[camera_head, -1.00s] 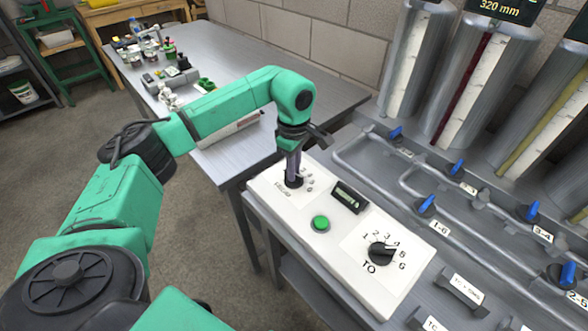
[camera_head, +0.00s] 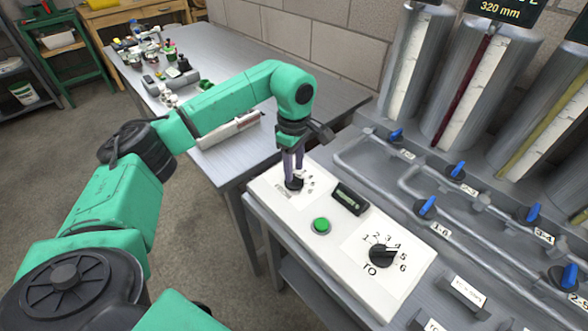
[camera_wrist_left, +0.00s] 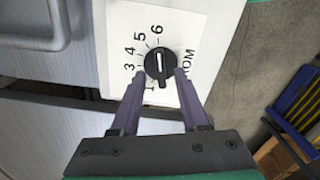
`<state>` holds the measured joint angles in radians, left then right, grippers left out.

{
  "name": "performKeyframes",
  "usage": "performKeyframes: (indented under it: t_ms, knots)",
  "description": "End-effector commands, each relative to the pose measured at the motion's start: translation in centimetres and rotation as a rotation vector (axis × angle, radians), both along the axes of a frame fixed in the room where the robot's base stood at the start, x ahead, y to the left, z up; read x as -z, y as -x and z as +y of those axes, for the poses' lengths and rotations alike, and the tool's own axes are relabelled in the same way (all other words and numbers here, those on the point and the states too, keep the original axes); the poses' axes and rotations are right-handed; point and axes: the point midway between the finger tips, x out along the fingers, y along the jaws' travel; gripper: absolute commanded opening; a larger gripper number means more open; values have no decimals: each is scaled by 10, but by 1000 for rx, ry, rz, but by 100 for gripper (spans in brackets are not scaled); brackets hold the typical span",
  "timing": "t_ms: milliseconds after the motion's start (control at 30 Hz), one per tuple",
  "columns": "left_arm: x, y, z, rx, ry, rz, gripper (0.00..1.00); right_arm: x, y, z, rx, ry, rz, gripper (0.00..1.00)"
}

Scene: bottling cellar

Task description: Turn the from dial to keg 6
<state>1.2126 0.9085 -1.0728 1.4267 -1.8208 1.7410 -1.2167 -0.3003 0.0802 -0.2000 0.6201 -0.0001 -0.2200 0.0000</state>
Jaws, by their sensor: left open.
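The FROM dial is a black round knob (camera_wrist_left: 160,65) on a white plate in the left wrist view, with numbers around one side. Its white line runs up and down in that view, in line with the 6 above it; I cannot tell which end is the pointer. My left gripper (camera_wrist_left: 159,77) is open, its purple fingertips near the knob's lower left and lower right sides. I cannot tell whether they touch it. In the head view my left gripper (camera_head: 293,176) points down over the FROM dial (camera_head: 294,184), which it partly hides. My right gripper is not in view.
The white panel (camera_head: 300,258) also carries a small display (camera_head: 349,198), a green button (camera_head: 321,226) and the TO dial (camera_head: 383,254). Pipes with blue valve handles (camera_head: 427,206) lie to the right, below tall cylinders. A cluttered metal bench (camera_head: 262,66) stands behind.

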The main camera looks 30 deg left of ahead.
Motion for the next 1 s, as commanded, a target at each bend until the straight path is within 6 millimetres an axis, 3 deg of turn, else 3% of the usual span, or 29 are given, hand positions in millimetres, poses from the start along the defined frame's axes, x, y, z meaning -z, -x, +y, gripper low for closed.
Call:
performKeyframes:
  t_ms: [267, 433, 600, 1000]
  knots:
    - [-78, -1, 0, 0, 2, -7, 45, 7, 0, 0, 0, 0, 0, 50]
    - [-123, 0, 1, 0, -1, -5, 45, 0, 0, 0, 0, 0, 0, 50]
    - [-134, 0, 1, 0, 0, -2, 45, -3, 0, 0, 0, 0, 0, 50]
    - [-132, 0, 1, 0, 1, -1, 45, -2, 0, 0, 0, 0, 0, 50]
